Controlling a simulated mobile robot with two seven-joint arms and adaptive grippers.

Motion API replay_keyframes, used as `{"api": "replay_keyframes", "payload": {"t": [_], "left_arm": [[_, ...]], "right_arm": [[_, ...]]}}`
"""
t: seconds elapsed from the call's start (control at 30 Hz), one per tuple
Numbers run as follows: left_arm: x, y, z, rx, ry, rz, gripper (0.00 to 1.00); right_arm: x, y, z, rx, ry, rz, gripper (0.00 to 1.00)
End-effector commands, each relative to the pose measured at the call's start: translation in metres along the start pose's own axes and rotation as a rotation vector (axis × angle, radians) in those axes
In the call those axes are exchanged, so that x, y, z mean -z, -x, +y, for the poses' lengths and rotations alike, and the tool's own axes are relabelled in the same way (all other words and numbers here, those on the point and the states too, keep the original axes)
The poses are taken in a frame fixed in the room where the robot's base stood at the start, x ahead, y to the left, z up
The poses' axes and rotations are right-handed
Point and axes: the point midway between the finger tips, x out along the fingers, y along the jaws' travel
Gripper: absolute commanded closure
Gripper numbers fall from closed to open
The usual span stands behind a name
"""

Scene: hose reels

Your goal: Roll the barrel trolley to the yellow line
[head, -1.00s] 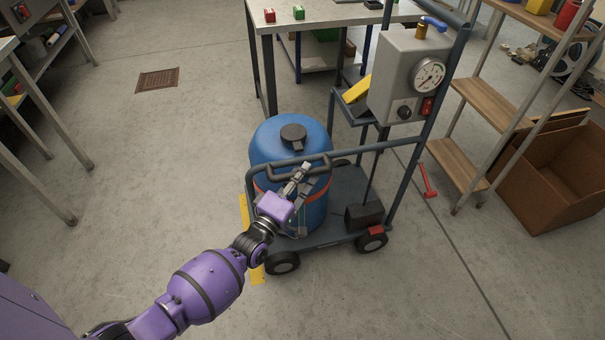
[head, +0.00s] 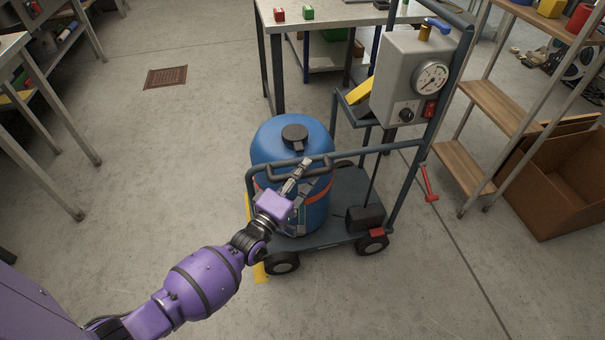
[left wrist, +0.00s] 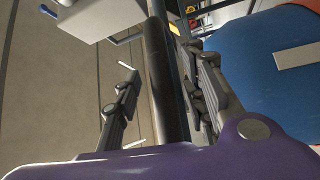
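The barrel trolley (head: 340,215) has a dark deck, black wheels and a blue barrel (head: 275,143) with an orange strap standing on it. A black handle (head: 318,160) tops its near-left rail. The blue barrel also shows beside the fingers (left wrist: 265,60). My right gripper is not in view.
A grey gauge box (head: 395,80) is mounted on the trolley's frame. A red tool (head: 429,184) lies on the floor to the right, near a wooden shelf (head: 503,105) and a cardboard box (head: 560,200). A workbench (head: 345,14) stands behind. Floor on the left is clear.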

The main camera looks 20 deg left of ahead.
Motion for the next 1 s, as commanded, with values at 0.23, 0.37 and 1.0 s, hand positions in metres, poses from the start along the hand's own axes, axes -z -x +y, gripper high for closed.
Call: {"api": "replay_keyframes", "payload": {"t": [0.23,0.37,1.0], "left_arm": [[-0.002,0.001,-0.002,0.003,0.003,-0.002,0.63],[-0.002,0.004,-0.003,0.005,0.003,-0.002,0.63],[-0.002,0.111,-0.001,0.003,0.003,-0.002,0.63]], "right_arm": [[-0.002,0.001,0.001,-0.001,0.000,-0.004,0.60],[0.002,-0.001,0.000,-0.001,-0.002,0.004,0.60],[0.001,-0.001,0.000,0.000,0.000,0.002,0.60]]}}
